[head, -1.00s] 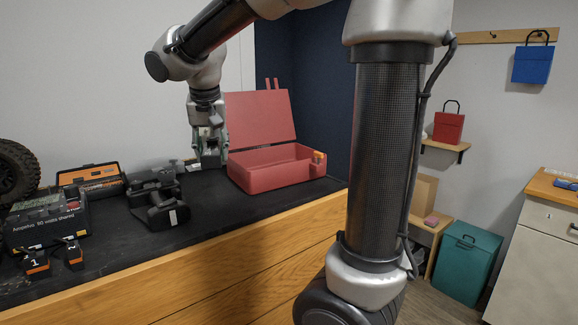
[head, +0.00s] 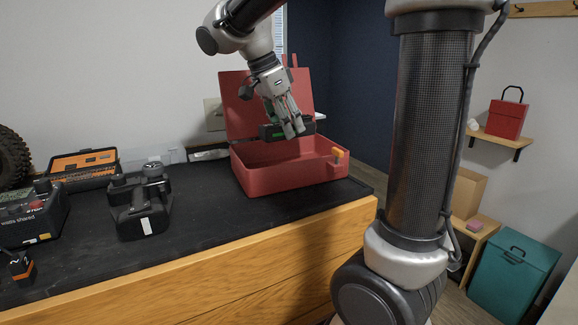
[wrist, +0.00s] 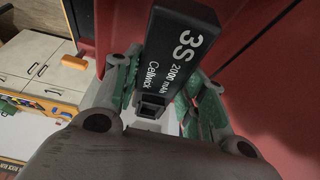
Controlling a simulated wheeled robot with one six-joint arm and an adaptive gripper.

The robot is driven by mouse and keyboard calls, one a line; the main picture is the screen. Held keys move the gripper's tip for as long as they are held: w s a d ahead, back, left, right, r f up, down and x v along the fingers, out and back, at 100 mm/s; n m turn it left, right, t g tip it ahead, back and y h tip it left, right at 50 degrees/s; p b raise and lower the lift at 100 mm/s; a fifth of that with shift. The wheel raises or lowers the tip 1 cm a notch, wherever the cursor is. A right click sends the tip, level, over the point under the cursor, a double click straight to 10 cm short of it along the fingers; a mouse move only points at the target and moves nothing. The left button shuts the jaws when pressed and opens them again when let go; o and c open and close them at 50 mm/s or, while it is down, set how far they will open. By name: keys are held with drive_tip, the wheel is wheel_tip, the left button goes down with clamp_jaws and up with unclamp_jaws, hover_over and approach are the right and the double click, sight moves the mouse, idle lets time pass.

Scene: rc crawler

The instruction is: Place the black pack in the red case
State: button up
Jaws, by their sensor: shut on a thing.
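The red case (head: 262,182) stands open on the black bench top, its lid tilted up at the back. My gripper (head: 291,128) is over the case opening and shut on the black pack (head: 270,131). The pack is held about level, above the case floor, at about the height of the rim or higher. In the wrist view the black pack (wrist: 180,55) shows white print reading "3S 2000 mAh Cellwick" between the green-lined fingers. The red case fills the right of the wrist view (wrist: 285,90). Part of the case floor is hidden from the head view.
An orange piece (head: 337,153) is at the case's right front. A black device (head: 139,205), an orange and black toolbox (head: 83,168) and a black box (head: 35,215) stand to the left. The bench (head: 205,215) is clear just left of the case.

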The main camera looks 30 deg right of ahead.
sight(273, 125)
wheel_tip(273, 125, down, 9)
drive_tip(key=shift+r, duration=0.1)
idle(0.3)
drive_tip(key=o, duration=1.2)
drive_tip(key=shift+o, duration=0.2)
drive_tip(key=v, duration=1.2)
drive_tip(key=shift+s, duration=0.1)
